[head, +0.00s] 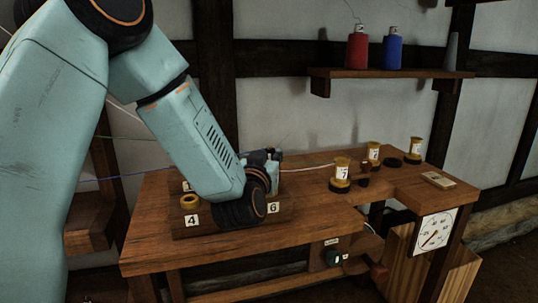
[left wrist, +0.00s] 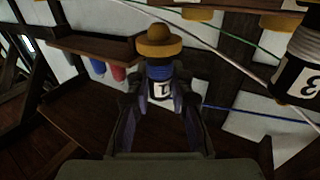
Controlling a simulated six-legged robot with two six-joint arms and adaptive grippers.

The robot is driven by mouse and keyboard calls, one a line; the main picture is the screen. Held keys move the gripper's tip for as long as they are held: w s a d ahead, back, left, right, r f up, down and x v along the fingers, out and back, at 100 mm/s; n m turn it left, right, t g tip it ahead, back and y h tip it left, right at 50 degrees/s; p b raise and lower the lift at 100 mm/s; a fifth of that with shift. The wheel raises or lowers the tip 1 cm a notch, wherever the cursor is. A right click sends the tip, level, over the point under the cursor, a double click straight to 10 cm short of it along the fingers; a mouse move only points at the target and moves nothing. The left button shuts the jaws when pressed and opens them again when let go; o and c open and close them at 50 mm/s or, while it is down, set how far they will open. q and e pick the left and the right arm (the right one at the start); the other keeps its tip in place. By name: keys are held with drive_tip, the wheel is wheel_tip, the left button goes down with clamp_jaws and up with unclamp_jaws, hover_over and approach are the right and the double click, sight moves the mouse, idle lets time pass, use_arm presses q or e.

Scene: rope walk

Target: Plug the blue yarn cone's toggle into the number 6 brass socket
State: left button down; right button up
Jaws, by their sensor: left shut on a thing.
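The blue yarn cone (head: 392,50) stands on the wall shelf. The number 6 plate (head: 273,208) shows on the front of the wooden socket block (head: 240,216); the brass socket above it is hidden behind my left wrist. A brass socket (head: 189,202) shows above the number 4 plate. My left gripper (head: 268,157) is over the block, mostly hidden by its own wrist in the head view. In the left wrist view it is shut on a blue-banded toggle (left wrist: 160,72) with a white label and a yellow-brown cap (left wrist: 158,42). My right gripper is not in view.
A red cone (head: 356,50) and a grey cone (head: 451,52) share the shelf. A number 7 spool (head: 342,170) and other spools stand on the right of the bench (head: 310,215). A pale cord (head: 305,167) crosses the bench. Another labelled piece (left wrist: 298,80) is at right in the wrist view.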

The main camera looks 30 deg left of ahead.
use_arm(q)
wheel_tip(320, 180, down, 3)
drive_tip(key=shift+a+r+b, duration=0.15)
drive_tip(key=shift+b, duration=0.75)
drive_tip(key=shift+s+p, duration=0.1)
drive_tip(key=shift+p, duration=0.2)
idle(0.5)
drive_tip(key=shift+f+b, duration=0.45)
drive_tip(key=shift+f, duration=0.15)
idle(0.4)
drive_tip(key=c, duration=1.5)
unclamp_jaws()
